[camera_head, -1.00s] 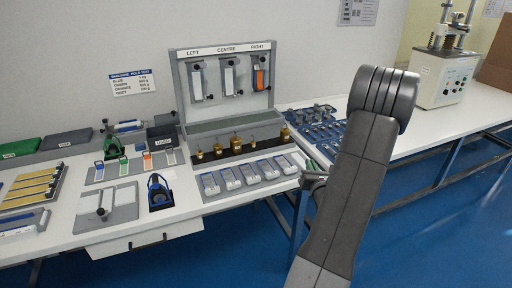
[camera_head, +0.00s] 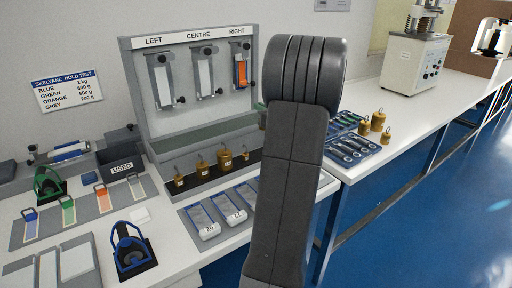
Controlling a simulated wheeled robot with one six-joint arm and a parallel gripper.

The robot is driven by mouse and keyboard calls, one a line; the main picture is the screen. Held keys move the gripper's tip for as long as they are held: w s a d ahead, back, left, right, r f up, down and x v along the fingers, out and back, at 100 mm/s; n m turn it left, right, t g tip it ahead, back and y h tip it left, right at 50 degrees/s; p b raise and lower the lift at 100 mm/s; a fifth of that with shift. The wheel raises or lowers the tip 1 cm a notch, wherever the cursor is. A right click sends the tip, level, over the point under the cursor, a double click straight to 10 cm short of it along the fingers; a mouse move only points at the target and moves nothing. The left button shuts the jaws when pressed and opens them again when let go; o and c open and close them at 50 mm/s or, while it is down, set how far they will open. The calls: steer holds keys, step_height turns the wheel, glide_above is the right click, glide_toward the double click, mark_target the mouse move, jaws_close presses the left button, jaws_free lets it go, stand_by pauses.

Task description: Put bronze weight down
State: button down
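Several bronze weights with hooks stand on a black strip (camera_head: 218,179) below the LEFT/CENTRE/RIGHT board; one large weight (camera_head: 225,160) and a smaller one (camera_head: 203,167) are among them. Three more bronze weights stand on the right bench: a tall one (camera_head: 378,121), one beside it (camera_head: 364,127) and a small one (camera_head: 386,137). My dark grey arm fills the middle of the view. My gripper is hidden behind it, so whether it holds a weight does not show.
The board (camera_head: 193,118) has three hanging holders. A blue tray (camera_head: 350,150) with metal parts is on the right bench. White bench top (camera_head: 420,120) is clear beyond the three weights.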

step_height(320, 180, down, 9)
steer(key=shift+d+f+b, duration=0.1)
steer(key=shift+b, duration=0.55)
steer(key=shift+f, duration=0.2)
steer(key=c, duration=1.6)
jaws_free()
steer(key=shift+r, duration=0.2)
steer(key=v, duration=1.2)
steer(key=shift+s, duration=0.1)
